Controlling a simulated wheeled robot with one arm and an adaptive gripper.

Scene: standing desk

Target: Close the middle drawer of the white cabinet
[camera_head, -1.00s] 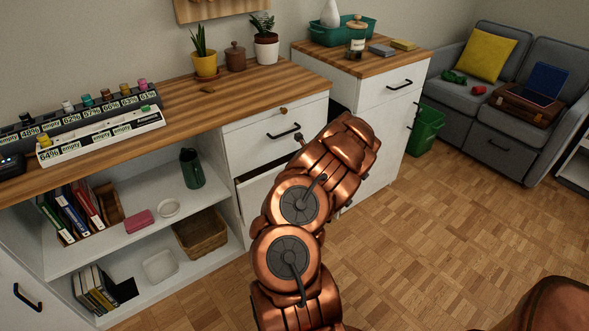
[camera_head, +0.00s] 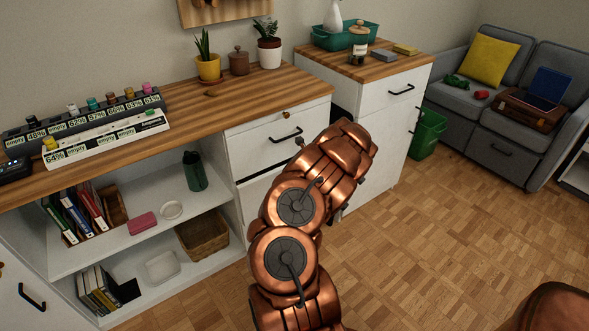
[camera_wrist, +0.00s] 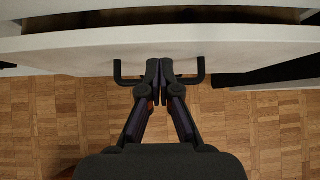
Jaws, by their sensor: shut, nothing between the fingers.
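The white cabinet (camera_head: 276,117) stands under the wooden worktop, with a top drawer front and dark handle showing. The middle drawer (camera_head: 257,196) is just below it, partly hidden by my arm. In the wrist view the middle drawer (camera_wrist: 70,50) is slightly open, with a dark gap behind its front's upper edge. Its black handle (camera_wrist: 202,74) points toward the camera. My gripper (camera_wrist: 159,70) is shut and empty, its fingertips against or very near the drawer front between the handle's two ends. My gripper is hidden behind my arm in the head view.
The parquet floor (camera_head: 440,240) at right is clear.

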